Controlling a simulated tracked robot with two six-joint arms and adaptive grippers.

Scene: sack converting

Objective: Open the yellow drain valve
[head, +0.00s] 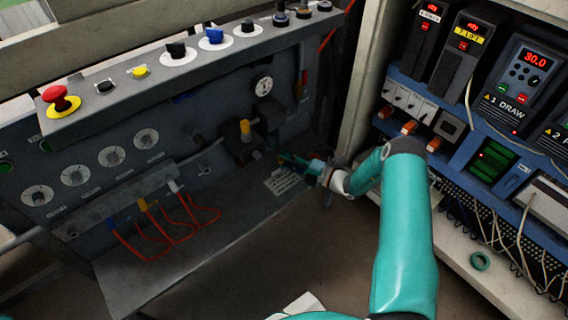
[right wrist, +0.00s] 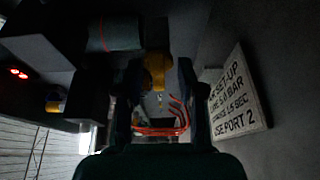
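The yellow drain valve (right wrist: 156,68) is in the middle of the right wrist view, below a dark cylindrical body (right wrist: 116,34). My right gripper (head: 284,158) is beside the dark air unit (head: 240,150) on the panel, level with its lower part. In the right wrist view its two dark fingers (right wrist: 161,80) stand apart, one on each side of the valve. Gaps show between the fingers and the valve, so it is open; contact cannot be seen. In the head view the valve cannot be made out clearly. My left gripper is not in view.
A yellow-topped knob (head: 245,129) stands on the air unit. A pressure gauge (head: 262,86) is above it. A label plate (head: 284,181) lies close below my gripper. Red hoses (head: 172,222) loop at the left. A control cabinet (head: 480,130) stands at the right.

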